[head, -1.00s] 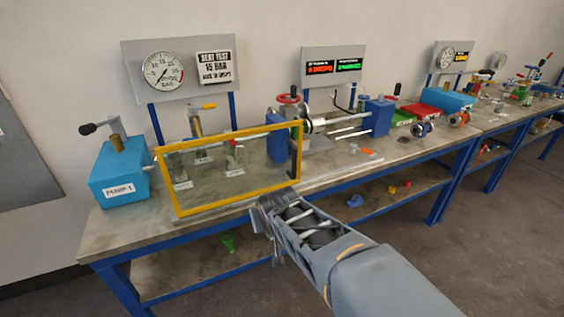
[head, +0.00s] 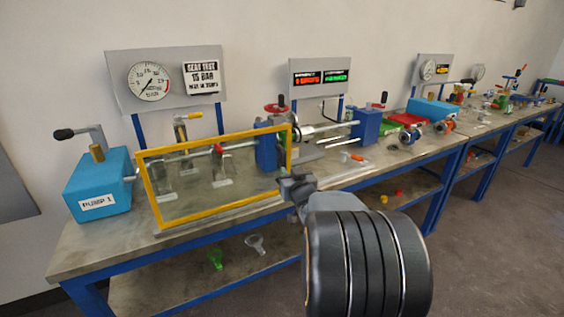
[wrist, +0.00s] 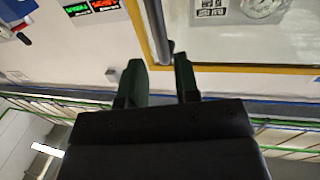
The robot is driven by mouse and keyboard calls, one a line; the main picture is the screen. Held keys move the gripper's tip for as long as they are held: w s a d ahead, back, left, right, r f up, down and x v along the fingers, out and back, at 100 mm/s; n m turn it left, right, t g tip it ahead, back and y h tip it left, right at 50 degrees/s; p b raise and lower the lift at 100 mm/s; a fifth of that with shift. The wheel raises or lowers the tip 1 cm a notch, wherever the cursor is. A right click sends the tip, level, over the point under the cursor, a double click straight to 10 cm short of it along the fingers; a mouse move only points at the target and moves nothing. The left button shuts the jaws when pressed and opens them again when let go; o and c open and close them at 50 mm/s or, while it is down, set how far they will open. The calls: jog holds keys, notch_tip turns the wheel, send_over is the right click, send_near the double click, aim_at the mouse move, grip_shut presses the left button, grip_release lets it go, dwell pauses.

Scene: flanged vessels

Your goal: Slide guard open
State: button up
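The guard is a clear panel in a yellow frame (head: 222,216), standing upright along the front of the bench in front of the left-hand piping. Its frame also shows in the wrist view (wrist: 250,69). A dark upright handle bar (wrist: 156,28) runs beside the frame's side edge in the wrist view. My gripper (head: 289,184) is at the guard's lower right corner in the head view. In the wrist view my gripper (wrist: 160,66) is open, its two dark fingers apart, with the bar's end at the gap between the fingertips. I cannot tell whether either finger touches the bar.
The blue pump box (head: 98,186) stands left of the guard. A red handwheel (head: 277,108), blue blocks and rods stand to its right and behind. The bench (head: 90,243) has bare top at the front left. Gauge boards (head: 168,80) rise behind.

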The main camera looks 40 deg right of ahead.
aim_at(282, 161)
jog(key=x, duration=0.8)
jog(key=shift+w+d+p, duration=0.1)
jog(key=shift+w+p, duration=0.25)
jog(key=shift+p, duration=0.05)
grip_shut()
